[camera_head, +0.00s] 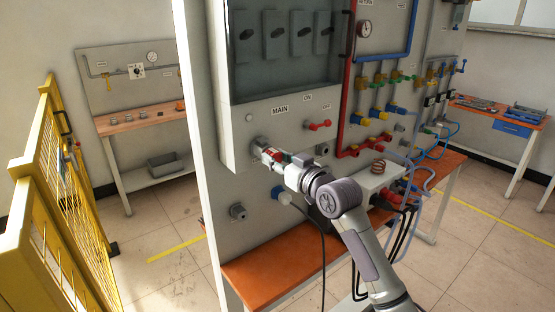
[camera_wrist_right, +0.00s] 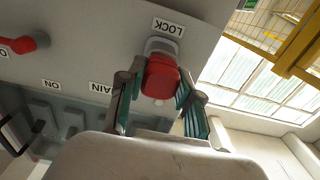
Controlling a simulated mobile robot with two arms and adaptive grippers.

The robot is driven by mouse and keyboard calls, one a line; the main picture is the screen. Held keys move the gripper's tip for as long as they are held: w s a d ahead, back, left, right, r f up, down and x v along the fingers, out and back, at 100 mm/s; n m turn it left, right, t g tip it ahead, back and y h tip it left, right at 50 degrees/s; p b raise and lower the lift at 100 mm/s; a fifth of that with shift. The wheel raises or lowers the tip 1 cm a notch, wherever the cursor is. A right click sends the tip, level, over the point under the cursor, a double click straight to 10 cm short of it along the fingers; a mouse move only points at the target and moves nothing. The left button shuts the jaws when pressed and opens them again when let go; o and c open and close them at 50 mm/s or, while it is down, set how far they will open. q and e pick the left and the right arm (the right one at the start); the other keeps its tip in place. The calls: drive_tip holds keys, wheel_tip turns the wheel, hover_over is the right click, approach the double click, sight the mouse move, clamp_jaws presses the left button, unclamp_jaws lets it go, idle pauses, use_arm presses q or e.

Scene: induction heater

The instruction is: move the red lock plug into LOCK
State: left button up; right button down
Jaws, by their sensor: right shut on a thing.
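The red lock plug (camera_wrist_right: 160,79) is between the fingers of my right gripper (camera_wrist_right: 158,92) in the right wrist view. Its far end meets a grey socket (camera_wrist_right: 161,46) below the LOCK label (camera_wrist_right: 168,27); I cannot tell how deep it sits. In the head view my right gripper (camera_head: 273,156) reaches the panel's lower left, and only a bit of red shows between its fingers. It is shut on the plug. My left gripper is not in view.
A red lever (camera_head: 318,125) by the ON and OFF labels is right of the gripper. An orange bench (camera_head: 265,272) lies under the panel; a yellow fence (camera_head: 60,190) stands left.

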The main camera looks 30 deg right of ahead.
drive_tip(key=shift+w, duration=0.3)
drive_tip(key=c, duration=0.7)
unclamp_jaws()
